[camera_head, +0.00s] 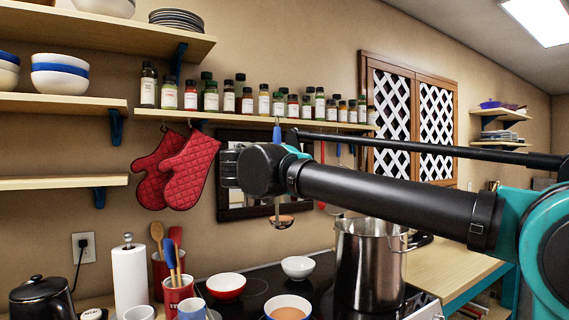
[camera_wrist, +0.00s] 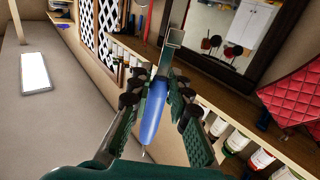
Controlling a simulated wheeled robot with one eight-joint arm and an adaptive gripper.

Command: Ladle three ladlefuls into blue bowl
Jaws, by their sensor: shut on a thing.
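My gripper (camera_wrist: 157,90) is shut on the blue handle of a ladle (camera_wrist: 154,112) in the wrist view. In the head view the ladle's bowl (camera_head: 281,221) hangs below my wrist, in the air above the stove, with something brownish in it. A tall steel pot (camera_head: 362,268) stands to its right. A bowl (camera_head: 288,302) with a bluish outside, cut off by the bottom edge, holds orange-brown liquid; it lies below the ladle in the picture. My fingers are hidden by the wrist in the head view.
A red bowl (camera_head: 226,286) and a white bowl (camera_head: 298,267) stand near the stovetop. A red utensil cup (camera_head: 178,296), a paper towel roll (camera_head: 130,278) and a black kettle (camera_head: 40,298) are at left. A spice shelf (camera_head: 215,117) and red mitts (camera_head: 190,168) are behind.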

